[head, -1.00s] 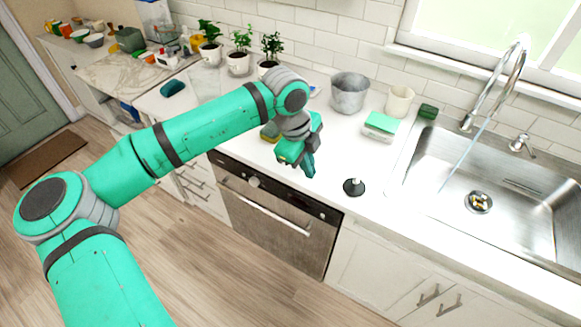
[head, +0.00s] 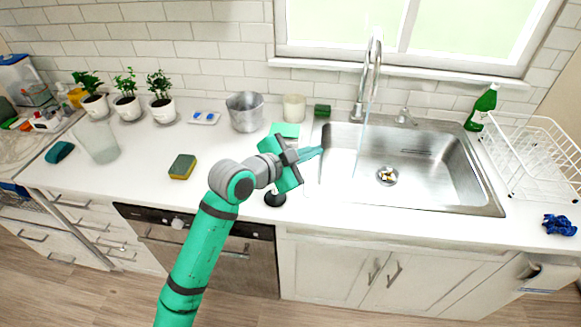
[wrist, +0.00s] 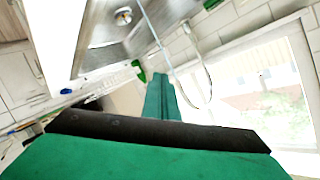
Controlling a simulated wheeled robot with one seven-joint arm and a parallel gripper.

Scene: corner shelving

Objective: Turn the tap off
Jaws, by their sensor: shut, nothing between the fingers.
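The chrome tap (head: 372,75) stands at the back edge of the steel sink (head: 455,195), with a thin stream of water (head: 361,140) falling into the basin. A small chrome fitting (head: 404,116) stands to the right of the tap's base. In the wrist view the tap's curved spout (wrist: 205,85) shows right of my fingers, with the water stream running up and left. My gripper (head: 318,152) is shut and empty. It is above the left rim of the sink, in front and to the left of the tap, apart from it. My gripper (wrist: 160,85) points towards the window in the wrist view.
A metal pot (head: 245,112), a cream cup (head: 294,108) and a dark green sponge (head: 322,111) stand left of the tap. A green bottle (head: 482,107) and a white dish rack (head: 535,160) are on the right. A black stopper (head: 275,200) is below my gripper.

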